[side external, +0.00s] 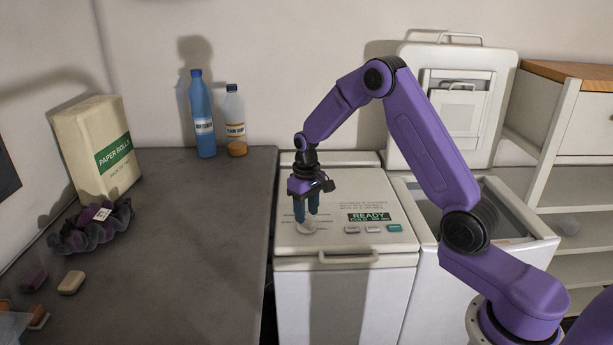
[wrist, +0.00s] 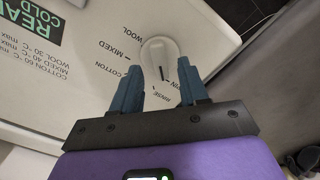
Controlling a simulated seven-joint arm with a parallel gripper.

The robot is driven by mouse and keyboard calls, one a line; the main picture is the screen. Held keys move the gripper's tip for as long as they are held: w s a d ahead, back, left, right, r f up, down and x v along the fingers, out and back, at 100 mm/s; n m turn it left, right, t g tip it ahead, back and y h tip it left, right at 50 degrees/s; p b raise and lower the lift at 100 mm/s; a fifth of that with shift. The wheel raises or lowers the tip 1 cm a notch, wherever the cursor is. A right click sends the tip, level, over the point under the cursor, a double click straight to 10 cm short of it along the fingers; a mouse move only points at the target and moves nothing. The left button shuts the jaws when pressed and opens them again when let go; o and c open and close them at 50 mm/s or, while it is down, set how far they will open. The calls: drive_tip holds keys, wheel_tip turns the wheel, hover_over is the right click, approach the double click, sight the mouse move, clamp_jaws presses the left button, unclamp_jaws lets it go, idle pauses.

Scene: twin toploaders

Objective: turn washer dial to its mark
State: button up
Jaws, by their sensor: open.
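The washer dial (wrist: 160,58) is a white round knob with a raised grip and a dark pointer line. Printed labels WOOL, MIXED, COTTON, RINSE and one partly hidden word ring it. In the side external view the dial (side external: 307,227) sits on the top panel of the left white washer (side external: 340,190). My gripper (side external: 306,217) points down just above the dial. In the wrist view my gripper (wrist: 158,75) is open, its two blue fingers apart on either side of the near part of the dial. I cannot tell whether either finger touches it.
A READY display (side external: 369,217) and several buttons (side external: 373,229) lie right of the dial. A front handle (side external: 348,258) sticks out below. The second toploader (side external: 530,225) stands open at right, its lid (side external: 450,105) raised. A dark counter (side external: 190,235) with bottles and laundry items is at left.

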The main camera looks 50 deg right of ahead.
sight(307, 220)
wheel_tip(307, 220, up, 15)
idle(0.3)
idle(0.3)
drive_tip(key=s+a+n, duration=0.6)
drive_tip(key=s+a, duration=0.6)
drive_tip(key=s, duration=0.3)
drive_tip(key=s+d+f+n, duration=0.1)
drive_tip(key=s+n, duration=0.2)
drive_tip(key=s, duration=0.8)
drive_tip(key=s+d+f+n, duration=0.1)
drive_tip(key=s+n, duration=0.2)
drive_tip(key=s, duration=0.8)
drive_tip(key=shift+f+n, duration=0.3)
drive_tip(key=shift+f, duration=0.1)
